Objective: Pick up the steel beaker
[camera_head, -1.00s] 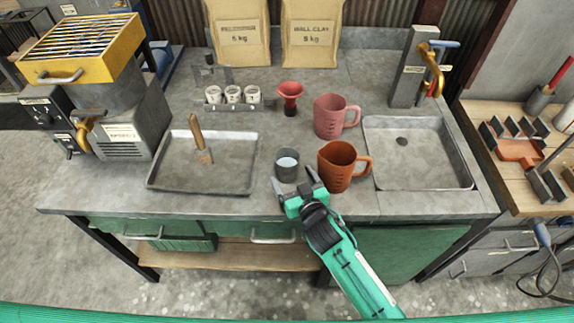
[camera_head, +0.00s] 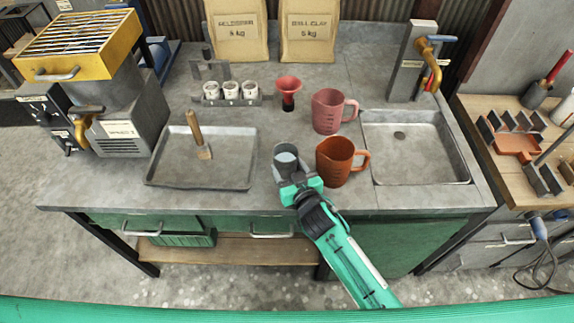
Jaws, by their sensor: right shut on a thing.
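The steel beaker (camera_head: 285,157) is a small grey cup with a pale inside, near the front middle of the grey bench. My right gripper (camera_head: 289,176) is shut on the beaker from the front. Its fingers hide the lower part, so I cannot tell whether the beaker still touches the bench. The beaker looks roughly upright. My left gripper is not in view.
An orange-brown jug (camera_head: 335,163) stands close to the right of the beaker, with a pink jug (camera_head: 328,112) behind it. A tray (camera_head: 245,160) with a brush (camera_head: 200,140) lies left. A sink (camera_head: 425,155) is at right. A red funnel (camera_head: 288,88) stands behind.

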